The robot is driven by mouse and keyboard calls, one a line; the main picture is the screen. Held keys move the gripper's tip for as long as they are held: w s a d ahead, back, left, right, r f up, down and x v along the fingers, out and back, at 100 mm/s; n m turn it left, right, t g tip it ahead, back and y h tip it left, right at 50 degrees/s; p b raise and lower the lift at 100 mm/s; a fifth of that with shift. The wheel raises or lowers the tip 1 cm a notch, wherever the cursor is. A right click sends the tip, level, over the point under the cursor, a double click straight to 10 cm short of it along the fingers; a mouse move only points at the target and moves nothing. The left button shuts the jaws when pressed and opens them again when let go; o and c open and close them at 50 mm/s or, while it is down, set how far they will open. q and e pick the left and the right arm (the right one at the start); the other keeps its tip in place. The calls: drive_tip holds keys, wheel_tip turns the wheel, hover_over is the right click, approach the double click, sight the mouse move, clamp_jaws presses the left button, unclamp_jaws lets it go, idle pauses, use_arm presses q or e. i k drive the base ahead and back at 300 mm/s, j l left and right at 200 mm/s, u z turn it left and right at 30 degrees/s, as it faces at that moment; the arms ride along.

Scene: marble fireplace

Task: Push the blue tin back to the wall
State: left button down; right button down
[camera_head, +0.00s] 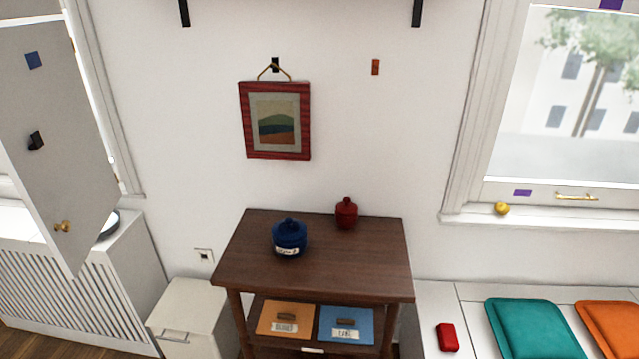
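The blue tin (289,240) stands upright on the dark brown wooden table (340,276), left of the middle of its top. It has a knobbed lid and a white label on its front. Bare tabletop shows between the tin and the white wall (370,150) behind it. A dark red lidded jar (346,214) stands further back on the same top, right of the tin and near the wall. Neither of my grippers shows in the head view.
A red-framed picture (275,120) hangs above the table. The lower shelf holds an orange box (285,318) and a blue box (346,324). A white cabinet (185,318) stands at the left, a bench with a teal cushion (535,328) at the right. The tabletop's front right is clear.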

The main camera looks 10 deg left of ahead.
sight(293, 250)
drive_tip(key=i+l, duration=0.25)
drive_tip(key=l, duration=0.15)
drive_tip(key=i+l+u, duration=0.1)
drive_tip(key=i+l, duration=0.15)
drive_tip(key=l, duration=0.15)
drive_tip(key=i+l, duration=0.2)
drive_tip(key=l, duration=0.2)
drive_tip(key=i+u, duration=0.05)
